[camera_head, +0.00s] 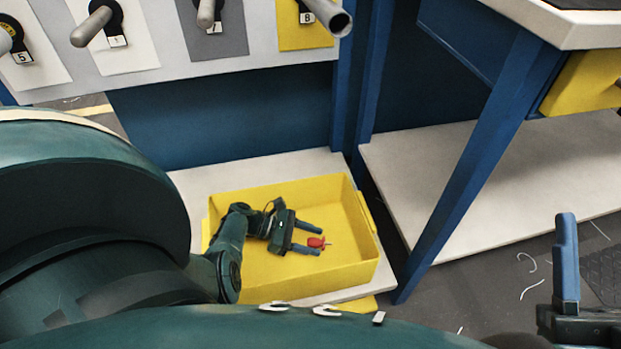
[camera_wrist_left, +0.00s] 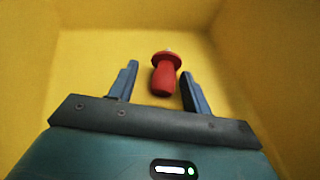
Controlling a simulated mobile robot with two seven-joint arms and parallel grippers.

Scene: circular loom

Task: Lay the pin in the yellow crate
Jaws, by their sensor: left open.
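The yellow crate (camera_head: 350,268) stands on a pale low shelf in the head view, and its walls and floor fill the left wrist view (camera_wrist_left: 90,28). The pin (camera_head: 316,242) is inside the crate. It has a red handle with a collar and a small metal tip, clearer in the left wrist view (camera_wrist_left: 164,80). My left gripper (camera_head: 309,239) is inside the crate, open, with the pin between and just beyond its fingertips (camera_wrist_left: 159,71). A gap shows on both sides of the pin. One blue finger of my right gripper (camera_head: 566,262) shows at the right edge.
A panel (camera_head: 130,57) with grey pegs and numbered labels hangs behind the crate. A blue table leg (camera_head: 475,165) slants down right of the crate. A white lower shelf (camera_head: 520,180) lies behind that leg. White scraps lie on the dark floor at right.

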